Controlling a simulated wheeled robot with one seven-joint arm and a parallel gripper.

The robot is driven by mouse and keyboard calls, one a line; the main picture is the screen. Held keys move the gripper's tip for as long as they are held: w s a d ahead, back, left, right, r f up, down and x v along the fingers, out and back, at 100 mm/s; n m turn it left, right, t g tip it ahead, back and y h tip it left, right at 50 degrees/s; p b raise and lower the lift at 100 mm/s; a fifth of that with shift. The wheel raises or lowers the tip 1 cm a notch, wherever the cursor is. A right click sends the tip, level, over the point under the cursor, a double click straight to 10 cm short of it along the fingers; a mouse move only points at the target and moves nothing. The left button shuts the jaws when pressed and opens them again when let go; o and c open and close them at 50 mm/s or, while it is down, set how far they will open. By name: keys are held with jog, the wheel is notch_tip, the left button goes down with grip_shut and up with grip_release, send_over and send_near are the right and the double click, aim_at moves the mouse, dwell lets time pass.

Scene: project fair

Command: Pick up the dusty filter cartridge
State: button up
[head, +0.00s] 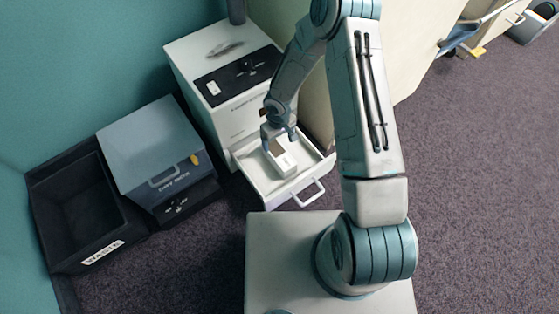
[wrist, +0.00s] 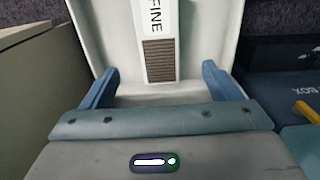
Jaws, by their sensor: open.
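A white filter cartridge (head: 283,158) lies in the pulled-out drawer (head: 297,195) of the white machine. In the wrist view the cartridge (wrist: 157,35) bears the word FINE and has a brown-grey grille at its near end. My gripper (head: 280,140) is over the drawer; in the wrist view its two fingers (wrist: 160,80) stand wide apart, one on each side of the cartridge's line, with nothing between them held. The gripper is open. I cannot tell the height between the fingertips and the cartridge.
The white machine (head: 186,52) stands behind the drawer. To its left are a grey-blue box (head: 140,140) with a handle and a black bin (head: 48,200) labelled WASTE. A cream panel (head: 420,40) stands right of my arm. Carpet at the right (head: 480,180) is clear.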

aim_at(279, 153)
notch_tip(279, 153, down, 8)
jog(key=b, duration=0.2)
jog(key=shift+b, duration=0.35)
jog(key=f+b, duration=0.1)
jog(key=f, duration=0.1)
jog(key=f+b, duration=0.1)
jog(key=f, duration=0.2)
jog(key=shift+s+d+f+b, duration=0.1)
jog(key=shift+d+b, duration=0.1)
jog(key=shift+b, duration=0.2)
jog(key=c, duration=1.1)
